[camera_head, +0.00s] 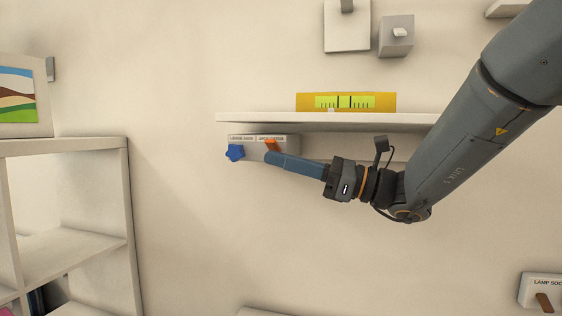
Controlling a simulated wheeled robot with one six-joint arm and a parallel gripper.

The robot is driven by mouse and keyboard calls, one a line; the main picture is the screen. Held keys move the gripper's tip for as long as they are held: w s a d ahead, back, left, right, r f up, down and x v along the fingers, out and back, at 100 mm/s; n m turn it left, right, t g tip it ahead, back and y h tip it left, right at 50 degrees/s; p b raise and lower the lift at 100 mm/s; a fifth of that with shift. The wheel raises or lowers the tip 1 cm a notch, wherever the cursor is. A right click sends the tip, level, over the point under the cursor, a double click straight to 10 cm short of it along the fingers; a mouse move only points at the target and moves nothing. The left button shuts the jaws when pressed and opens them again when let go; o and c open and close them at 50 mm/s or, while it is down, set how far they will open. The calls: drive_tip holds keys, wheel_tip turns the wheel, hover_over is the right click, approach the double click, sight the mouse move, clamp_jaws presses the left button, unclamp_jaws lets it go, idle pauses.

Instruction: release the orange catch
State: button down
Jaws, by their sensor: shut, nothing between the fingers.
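The orange catch (271,145) shows as a small orange lever on a pale labelled panel (250,139) under the wall shelf. My gripper (268,158) is shut and empty, with its blue-grey fingertips right at the lower edge of the catch. I cannot tell whether they touch it. The fingers hide the lower part of the catch and some of the panel's right side. The label print is too small to read fully.
A blue star-shaped knob (235,152) sits left of the catch on the same panel. The shelf (330,119) juts out just above and carries a yellow level (346,102). A white shelving unit (118,190) stands at left. The wall below is mostly clear.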

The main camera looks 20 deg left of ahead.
drive_tip(key=s+d+f+b, duration=0.3)
drive_tip(key=d+f+b, duration=0.2)
drive_tip(key=d, duration=0.4)
drive_tip(key=shift+d+f, duration=0.3)
drive_tip(key=shift+d, duration=0.05)
drive_tip(key=s+d+f+n+h, duration=0.2)
drive_tip(key=s+f+h, duration=0.15)
drive_tip(key=f, duration=0.55)
drive_tip(key=s+d+f+n+g+h, duration=0.15)
drive_tip(key=f+h, duration=0.25)
drive_tip(key=f, duration=0.5)
drive_tip(key=s+d+f+n+t+h, duration=0.1)
drive_tip(key=s+d+f+h, duration=0.25)
drive_tip(key=f, duration=0.55)
drive_tip(key=d+f+n+t+h, duration=0.1)
drive_tip(key=d+f+n+h, duration=0.4)
drive_tip(key=d, duration=0.4)
drive_tip(key=d+f+n+t+h, duration=0.1)
drive_tip(key=d+f+n+h, duration=0.3)
drive_tip(key=d+f+n, duration=0.3)
drive_tip(key=shift+s+d+f+h, duration=0.45)
drive_tip(key=shift+d+f, duration=0.15)
drive_tip(key=shift+d, duration=0.65)
